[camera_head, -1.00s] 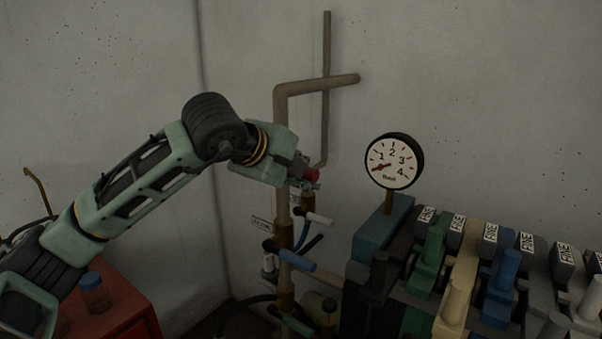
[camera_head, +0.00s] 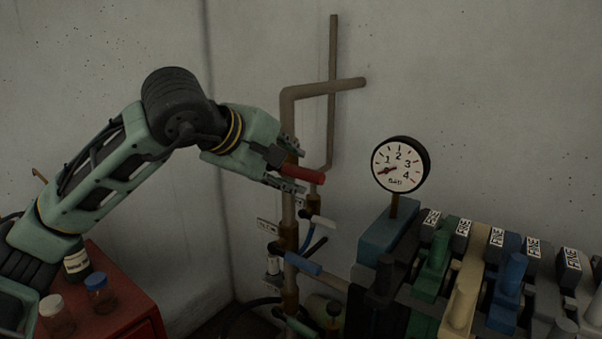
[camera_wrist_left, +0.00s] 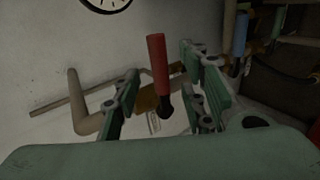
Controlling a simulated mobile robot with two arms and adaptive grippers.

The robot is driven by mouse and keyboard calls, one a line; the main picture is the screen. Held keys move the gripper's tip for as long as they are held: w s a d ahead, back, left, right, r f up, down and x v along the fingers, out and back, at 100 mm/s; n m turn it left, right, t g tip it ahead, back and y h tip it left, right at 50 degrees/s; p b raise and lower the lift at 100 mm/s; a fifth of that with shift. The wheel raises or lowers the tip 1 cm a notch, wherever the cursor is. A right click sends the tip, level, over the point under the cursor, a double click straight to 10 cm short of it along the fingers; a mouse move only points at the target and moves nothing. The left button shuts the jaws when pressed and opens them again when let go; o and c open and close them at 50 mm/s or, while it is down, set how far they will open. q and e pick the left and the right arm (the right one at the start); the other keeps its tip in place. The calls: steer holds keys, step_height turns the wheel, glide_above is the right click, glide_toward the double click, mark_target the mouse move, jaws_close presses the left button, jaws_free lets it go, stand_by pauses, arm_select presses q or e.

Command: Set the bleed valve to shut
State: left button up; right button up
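A valve with a red lever handle (camera_head: 303,174) sits high on the pipework at the wall, and its handle points right in the head view. I take it as the bleed valve, but I cannot read its tag. My left gripper (camera_head: 291,166) is at this valve with its fingers spread. In the left wrist view, the red handle (camera_wrist_left: 159,68) stands between the two spread fingers of the left gripper (camera_wrist_left: 163,95), with a gap on each side. A brass valve body (camera_wrist_left: 147,103) shows behind it, partly hidden. My right gripper is not in view.
A round gauge (camera_head: 400,165) stands to the right, above a row of coloured levers. A red cabinet (camera_head: 118,313) with bottles is at lower left.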

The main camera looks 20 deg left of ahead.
arm_select(q)
steer(key=v, duration=0.5)
stand_by(0.3)
